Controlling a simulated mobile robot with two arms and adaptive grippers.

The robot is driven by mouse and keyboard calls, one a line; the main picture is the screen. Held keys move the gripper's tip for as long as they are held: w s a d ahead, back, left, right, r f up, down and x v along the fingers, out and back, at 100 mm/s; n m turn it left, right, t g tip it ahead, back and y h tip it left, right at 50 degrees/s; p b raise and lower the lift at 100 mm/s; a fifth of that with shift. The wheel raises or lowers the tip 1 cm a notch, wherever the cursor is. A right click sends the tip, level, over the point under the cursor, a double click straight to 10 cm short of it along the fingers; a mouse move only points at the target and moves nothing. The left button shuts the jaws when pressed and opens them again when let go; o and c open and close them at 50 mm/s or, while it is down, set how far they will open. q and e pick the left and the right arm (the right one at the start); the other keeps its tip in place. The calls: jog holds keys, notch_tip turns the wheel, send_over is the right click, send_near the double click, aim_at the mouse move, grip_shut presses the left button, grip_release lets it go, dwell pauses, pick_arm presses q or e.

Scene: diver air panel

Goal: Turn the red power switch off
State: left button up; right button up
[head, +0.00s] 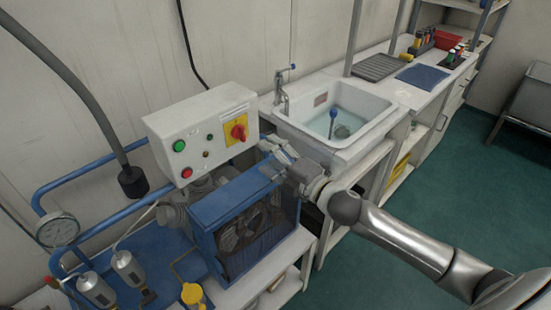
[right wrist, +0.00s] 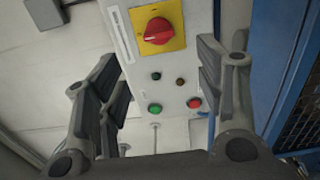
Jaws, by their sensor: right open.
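The red power switch (head: 237,132) is a red rotary knob on a yellow square plate, on the front of a white control box (head: 168,128). In the right wrist view the knob (right wrist: 158,30) shows near the top, between and beyond the fingers, with its grip bar lying roughly crosswise. My right gripper (head: 272,160) is just right of and below the switch in the head view, in front of the box. Its fingers (right wrist: 155,95) are spread and empty, apart from the knob. My left gripper is not in view.
The box also has a green button (head: 179,146), a red button (head: 187,172) and small lights. A blue compressor housing (head: 245,215) stands below my gripper. A sink (head: 335,112) is to the right. A black hose (head: 95,105) hangs at left.

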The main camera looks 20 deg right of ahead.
jog(key=shift+s+d, duration=0.25)
jog(key=shift+s, duration=0.45)
jog(key=d+f+m+g+h, duration=0.2)
jog(key=d+f+m, duration=0.2)
jog(key=f, duration=0.7)
jog(key=d+f+m+g+h, duration=0.1)
jog(key=d+f+m+h, duration=0.15)
jog(key=f, duration=0.75)
jog(key=s+d+f+m+g+h, duration=0.1)
jog(key=s+d+f+m+g, duration=0.15)
jog(key=s+f, duration=0.45)
jog(key=s+d+f+m+g+h, duration=0.1)
jog(key=s+f+m, duration=0.2)
jog(key=f, duration=0.7)
jog(key=s+a+f+m+g, duration=0.2)
jog(key=s+f+g, duration=0.1)
jog(key=s+f, duration=0.6)
jog(key=s+a+f+m+g, duration=0.2)
jog(key=s+f+m, duration=0.1)
jog(key=s+f, duration=0.6)
jog(key=s+a+f+m+g, duration=0.1)
jog(key=s+a+f+g, duration=0.1)
jog(key=s, duration=0.8)
jog(key=s+a+f+m+g, duration=0.1)
jog(key=s+a+f+g, duration=0.1)
jog(key=s, duration=0.9)
jog(key=shift+a+f+m, duration=0.4)
jog(key=shift+a+f, duration=0.4)
jog(key=shift+a, duration=0.3)
jog(key=shift+g, duration=0.25)
